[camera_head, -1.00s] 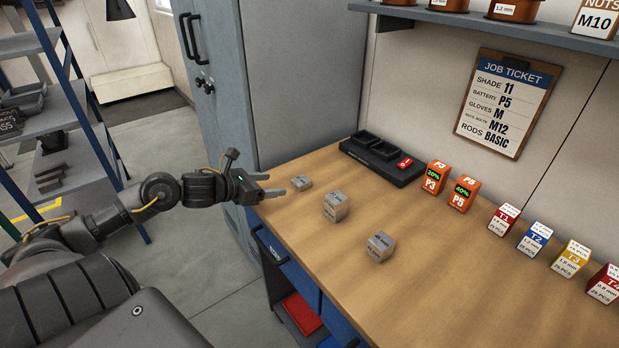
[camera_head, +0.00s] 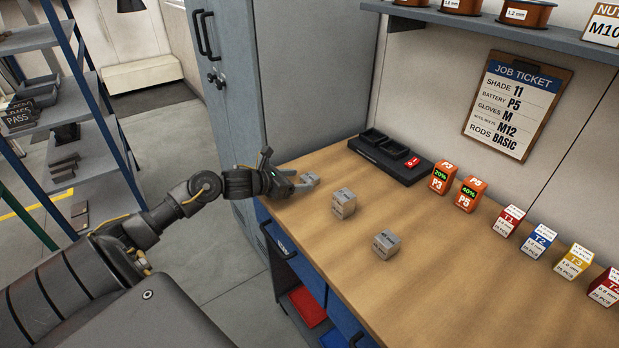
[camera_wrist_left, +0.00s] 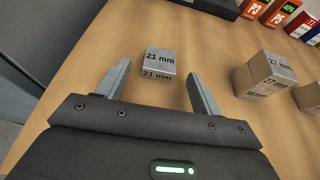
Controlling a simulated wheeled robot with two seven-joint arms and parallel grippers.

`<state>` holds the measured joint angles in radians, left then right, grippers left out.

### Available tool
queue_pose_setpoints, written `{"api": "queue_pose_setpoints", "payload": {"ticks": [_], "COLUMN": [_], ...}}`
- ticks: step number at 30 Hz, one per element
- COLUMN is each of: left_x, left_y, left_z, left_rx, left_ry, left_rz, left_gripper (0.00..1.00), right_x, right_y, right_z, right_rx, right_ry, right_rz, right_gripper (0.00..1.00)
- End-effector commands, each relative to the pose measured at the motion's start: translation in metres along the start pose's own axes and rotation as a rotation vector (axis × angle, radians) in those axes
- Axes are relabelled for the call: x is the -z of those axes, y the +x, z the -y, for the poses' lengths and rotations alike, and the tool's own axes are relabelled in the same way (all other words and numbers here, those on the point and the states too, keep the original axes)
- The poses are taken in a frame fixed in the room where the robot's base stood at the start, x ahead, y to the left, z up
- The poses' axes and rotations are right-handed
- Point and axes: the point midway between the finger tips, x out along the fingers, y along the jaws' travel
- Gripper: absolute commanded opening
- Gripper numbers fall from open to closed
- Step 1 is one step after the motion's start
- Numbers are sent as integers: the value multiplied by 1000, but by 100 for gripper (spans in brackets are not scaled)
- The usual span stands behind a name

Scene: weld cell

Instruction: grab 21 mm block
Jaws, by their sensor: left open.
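A small flat grey block (camera_wrist_left: 158,64) marked "21 mm" lies on the wooden workbench, just beyond and between the fingertips of my left gripper (camera_wrist_left: 156,80) in the left wrist view. In the head view my left gripper (camera_head: 296,180) is at the bench's left end, with that block (camera_head: 310,180) at its fingertips. The gripper is open and empty. A taller grey block (camera_head: 343,203) stands to the right; in the wrist view it (camera_wrist_left: 264,75) carries a label that I cannot read surely. A third grey block (camera_head: 386,243) sits nearer the front edge. My right gripper is not in view.
A black tray (camera_head: 380,165) lies at the bench's back left. Orange battery boxes (camera_head: 442,177) and several small labelled cartons (camera_head: 507,220) line the back. A grey cabinet (camera_head: 290,100) stands beside the bench's left end. The bench middle (camera_head: 440,280) is clear.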

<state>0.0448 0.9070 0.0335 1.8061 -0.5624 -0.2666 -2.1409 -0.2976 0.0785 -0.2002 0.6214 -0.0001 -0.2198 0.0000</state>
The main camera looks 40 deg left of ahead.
Motion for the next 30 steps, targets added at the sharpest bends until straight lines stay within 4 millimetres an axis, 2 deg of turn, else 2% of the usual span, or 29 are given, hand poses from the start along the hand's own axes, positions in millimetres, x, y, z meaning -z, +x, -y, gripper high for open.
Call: {"api": "queue_pose_setpoints", "payload": {"ticks": [1, 6, 15, 26, 30], "left_x": [-6, -2, 0, 0, -1], "left_y": [7, 28, 32, 32, 32], "left_z": [0, -1, -1, -1, -1], "left_rx": [-1, -3, -2, -2, -2], "left_ry": [-8, -3, 1, 1, 1], "left_rz": [4, 3, 1, 1, 2], "left_gripper": [66, 66, 65, 18, 16], "right_x": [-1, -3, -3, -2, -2], "right_y": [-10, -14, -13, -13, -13], "right_z": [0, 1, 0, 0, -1], "right_rx": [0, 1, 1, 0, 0], "right_ry": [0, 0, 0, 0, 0], "right_rz": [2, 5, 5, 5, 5], "right_gripper": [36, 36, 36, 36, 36]}}
